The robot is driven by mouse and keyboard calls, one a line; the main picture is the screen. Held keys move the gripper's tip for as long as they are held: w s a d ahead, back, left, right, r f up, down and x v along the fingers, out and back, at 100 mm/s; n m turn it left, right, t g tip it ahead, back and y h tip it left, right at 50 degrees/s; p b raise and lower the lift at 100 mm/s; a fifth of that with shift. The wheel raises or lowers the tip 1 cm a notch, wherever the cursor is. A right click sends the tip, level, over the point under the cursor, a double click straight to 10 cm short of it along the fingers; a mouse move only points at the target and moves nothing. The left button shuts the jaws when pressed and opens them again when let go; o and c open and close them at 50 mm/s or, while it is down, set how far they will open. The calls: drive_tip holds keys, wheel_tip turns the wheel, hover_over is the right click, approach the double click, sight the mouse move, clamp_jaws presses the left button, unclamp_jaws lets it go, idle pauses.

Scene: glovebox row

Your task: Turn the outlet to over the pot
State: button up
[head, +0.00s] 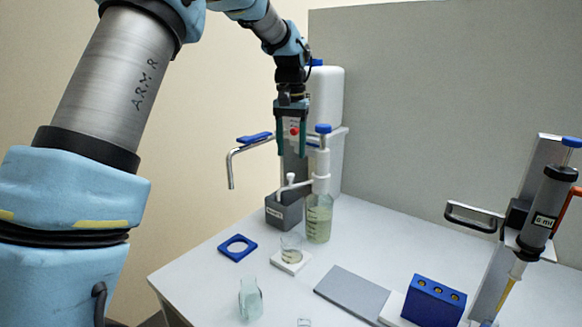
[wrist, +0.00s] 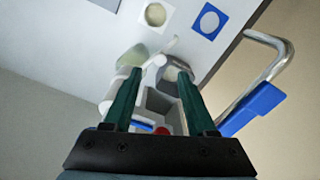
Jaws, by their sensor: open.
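The outlet, a bent metal tube (head: 232,168) with a blue lever (head: 254,137), sticks out left from the grey stand (head: 284,211). Its downturned end hangs left of the blue square ring. In the wrist view the tube (wrist: 272,60) and lever (wrist: 250,108) lie right of my fingers. I cannot tell for sure which vessel is the pot; a small glass beaker (head: 291,247) stands on a white pad and shows in the wrist view (wrist: 155,14). My gripper (head: 291,154) is open, pointing down in front of the stand, with nothing visibly held between its fingers.
A bottle with a white pump (head: 319,216) stands right of my gripper, a white tank (head: 326,96) behind. The blue ring (head: 237,246), a flask (head: 250,298), a grey plate (head: 351,293), a blue rack (head: 434,302) and a pipette (head: 544,205) are nearby.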

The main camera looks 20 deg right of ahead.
drive_tip(key=shift+r, duration=2.15)
drive_tip(key=shift+s+f, duration=0.2)
drive_tip(key=shift+s, duration=0.15)
drive_tip(key=shift+c, duration=1.3)
drive_tip(key=s+m+t, duration=0.1)
drive_tip(key=s+t, duration=0.1)
drive_tip(key=s+f+m+t+y, duration=0.1)
drive_tip(key=s+m+t, duration=0.1)
drive_tip(key=s, duration=0.1)
drive_tip(key=s+a+f+m+t+y, duration=0.1)
drive_tip(key=s+m, duration=0.1)
drive_tip(key=shift+s+a+t+b, duration=0.1)
drive_tip(key=shift+s+t+b, duration=0.2)
drive_tip(key=shift+t, duration=0.1)
drive_tip(key=c, duration=0.6)
drive_tip(key=s+m+t, duration=0.1)
drive_tip(key=s, duration=0.1)
drive_tip(key=s+m+t+h, duration=0.1)
drive_tip(key=s+m, duration=0.1)
drive_tip(key=s+f+m+t+h, duration=0.1)
drive_tip(key=s+m, duration=0.1)
drive_tip(key=shift+s, duration=0.15)
clamp_jaws()
drive_tip(key=w+d+r+p+x, duration=0.1)
drive_tip(key=p+x, duration=0.2)
drive_tip(key=x, duration=1)
drive_tip(key=shift+w+r+m+p, duration=0.35)
drive_tip(key=shift+r+m, duration=0.05)
